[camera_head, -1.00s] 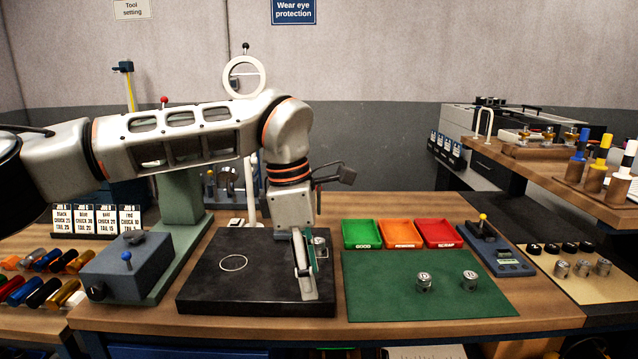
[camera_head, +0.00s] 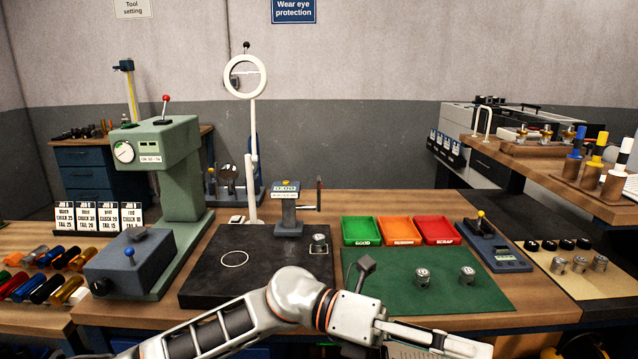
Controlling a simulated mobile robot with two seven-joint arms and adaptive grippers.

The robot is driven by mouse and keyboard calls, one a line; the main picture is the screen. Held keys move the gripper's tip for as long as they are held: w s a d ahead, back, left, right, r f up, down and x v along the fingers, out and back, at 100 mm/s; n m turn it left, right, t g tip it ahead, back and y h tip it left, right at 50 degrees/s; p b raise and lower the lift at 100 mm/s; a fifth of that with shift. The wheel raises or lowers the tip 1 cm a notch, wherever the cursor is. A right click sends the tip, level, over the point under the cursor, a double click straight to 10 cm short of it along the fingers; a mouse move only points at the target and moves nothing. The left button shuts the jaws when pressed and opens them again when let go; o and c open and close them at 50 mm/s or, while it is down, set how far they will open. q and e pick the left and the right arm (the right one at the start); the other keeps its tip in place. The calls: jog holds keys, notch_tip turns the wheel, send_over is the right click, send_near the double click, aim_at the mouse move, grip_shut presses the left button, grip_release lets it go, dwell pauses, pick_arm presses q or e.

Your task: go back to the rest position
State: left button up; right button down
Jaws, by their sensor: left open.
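My left arm comes in low along the bottom of the head view, in front of the workbench (camera_head: 545,312). My left gripper (camera_head: 462,347) is at the bottom edge, right of centre, below the green mat (camera_head: 440,300). It points right and is open, with nothing seen between its fingers; part of it is cut off by the frame. My right gripper is not in view.
A black plate (camera_head: 205,290) carries a small gauge stand (camera_head: 289,215) and a metal part (camera_head: 319,243). Two metal parts (camera_head: 422,277) stand on the mat. Green (camera_head: 362,231), orange (camera_head: 399,231) and red (camera_head: 437,230) trays are behind. A green press (camera_head: 180,180) stands left.

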pick_arm(q)
jog(key=w+a+f+n+t+h, duration=0.1)
jog(key=w+a+n+t+h, duration=0.25)
jog(key=n+t, duration=0.4)
jog(key=w+a+n+t+h, duration=0.3)
jog(key=w+n+t, duration=0.25)
jog(key=n, duration=0.35)
jog(key=w+a+f+n+t+y, duration=0.2)
jog(key=a+f+n+t+y, duration=0.35)
jog(key=f+n, duration=0.2)
jog(key=w+a+f+n+t+y, duration=0.35)
jog(key=a+f+n+t, duration=0.3)
jog(key=n, duration=0.25)
jog(key=s+a+f+n+g+y, duration=0.1)
jog(key=s+a+f+n+y, duration=0.3)
jog(key=f, duration=0.4)
jog(key=s+a+f+n+g+y, duration=0.1)
jog(key=a+f+n+y, duration=0.25)
jog(key=a+f, duration=0.35)
jog(key=s+a+f+n+g+y, duration=0.1)
jog(key=s+a+f+n+g, duration=0.1)
jog(key=s+a+f, duration=0.2)
jog(key=s+a+f+n+g+y, duration=0.2)
jog(key=s+a+f, duration=0.3)
jog(key=s+f, duration=0.4)
jog(key=shift+s+f+g+y, duration=0.3)
jog(key=shift+f, duration=0.55)
